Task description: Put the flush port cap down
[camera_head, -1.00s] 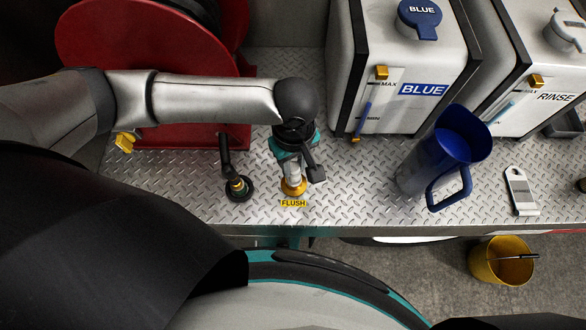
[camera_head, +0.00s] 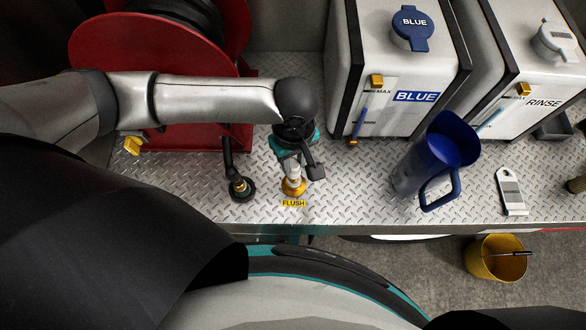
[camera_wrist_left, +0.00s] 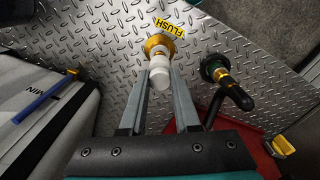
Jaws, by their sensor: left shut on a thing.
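My left gripper (camera_head: 292,165) points down over the flush port (camera_head: 293,187), a gold ring fitting behind the yellow FLUSH label (camera_head: 293,203). In the left wrist view its two fingers (camera_wrist_left: 159,82) are shut on the white flush port cap (camera_wrist_left: 158,76). The cap lines up with the gold flush port (camera_wrist_left: 161,45) just beyond it. I cannot tell whether the cap is seated on the port or just above it. My right gripper is not in view.
A black hose elbow fitting (camera_head: 239,187) stands close left of the port. A red reel (camera_head: 150,45) is behind the arm. The BLUE tank (camera_head: 400,75), RINSE tank (camera_head: 540,75), blue jug (camera_head: 440,150) and grey tag (camera_head: 512,190) are to the right. A yellow bucket (camera_head: 492,262) is below.

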